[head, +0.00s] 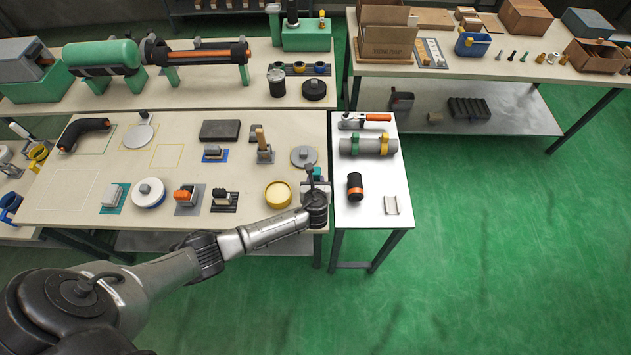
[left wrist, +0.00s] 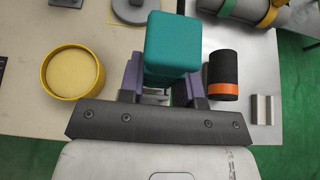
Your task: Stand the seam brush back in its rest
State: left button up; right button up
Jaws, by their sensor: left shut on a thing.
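My left gripper (head: 317,184) is at the right edge of the workbench, beside the narrow side table. In the left wrist view its purple fingers (left wrist: 163,88) are shut on a teal block (left wrist: 172,48), seen from above. The block may be the handle of the seam brush; its lower part is hidden, and I cannot tell whether it touches the bench. A small pale channel-shaped piece (head: 391,204) lies on the side table and also shows in the left wrist view (left wrist: 262,110). I cannot tell whether it is the rest. My right gripper is not in view.
A yellow round dish (head: 278,194) is left of the gripper, and a grey disc (head: 304,156) is behind it. A black and orange cylinder (head: 355,186) and a grey tube (head: 368,146) are on the side table (head: 372,217).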

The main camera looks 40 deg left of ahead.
pick_arm(q)
jog(key=shift+f+b, duration=0.45)
jog(key=shift+f, duration=0.35)
jog(key=o, duration=1.1)
